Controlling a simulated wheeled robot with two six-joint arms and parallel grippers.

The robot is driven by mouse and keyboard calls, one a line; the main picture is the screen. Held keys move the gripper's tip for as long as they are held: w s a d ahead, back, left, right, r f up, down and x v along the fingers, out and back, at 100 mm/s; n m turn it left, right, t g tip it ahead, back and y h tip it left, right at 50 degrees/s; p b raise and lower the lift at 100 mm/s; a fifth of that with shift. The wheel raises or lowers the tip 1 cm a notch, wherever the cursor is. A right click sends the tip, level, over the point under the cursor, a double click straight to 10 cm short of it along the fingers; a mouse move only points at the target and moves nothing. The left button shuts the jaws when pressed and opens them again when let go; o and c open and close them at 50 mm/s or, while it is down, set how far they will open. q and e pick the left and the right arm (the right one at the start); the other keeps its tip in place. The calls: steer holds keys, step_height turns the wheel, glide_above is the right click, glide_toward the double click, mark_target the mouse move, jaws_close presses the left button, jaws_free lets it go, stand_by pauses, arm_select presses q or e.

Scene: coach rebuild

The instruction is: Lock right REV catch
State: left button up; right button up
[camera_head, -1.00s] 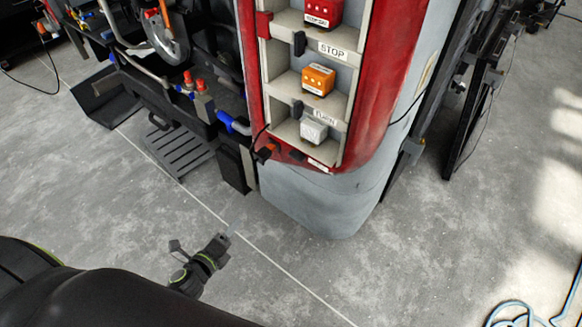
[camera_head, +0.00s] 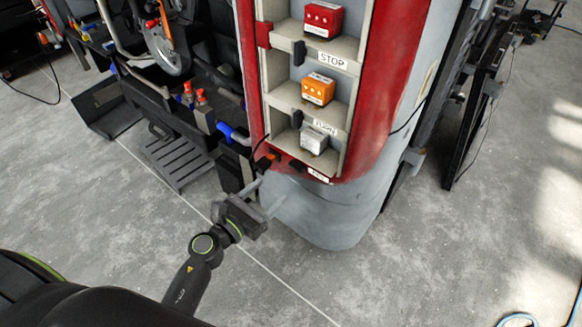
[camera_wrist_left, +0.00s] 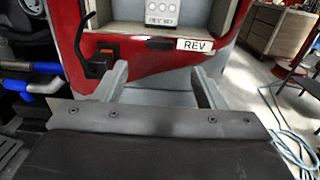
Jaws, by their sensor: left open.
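The lamp housing is a red and grey corner with open shelves. Its bottom shelf holds a white lamp unit (camera_head: 314,139), above the REV label (camera_head: 318,174), which also shows in the left wrist view (camera_wrist_left: 195,45). A small dark catch-like piece (camera_wrist_left: 158,43) lies flat on the red strip left of that label. An orange and black connector (camera_wrist_left: 107,52) with a black cable sits further left. My left gripper (camera_head: 266,196) is open and empty just below and in front of this strip. In the wrist view its fingers (camera_wrist_left: 160,80) stand apart below the dark piece. My right gripper is not seen.
Orange (camera_head: 318,89) and red (camera_head: 323,20) lamp units stand on the shelves above, with upright dark catches beside the TURN and STOP labels. Pipes with blue and red fittings (camera_head: 233,134) are on the left. Grey floor lies open in front.

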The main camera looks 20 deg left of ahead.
mark_target(294, 169)
arm_select(q)
steer(key=x, duration=1)
steer(key=shift+f+p, duration=0.1)
steer(key=shift+p, duration=0.2)
steer(key=c, duration=1)
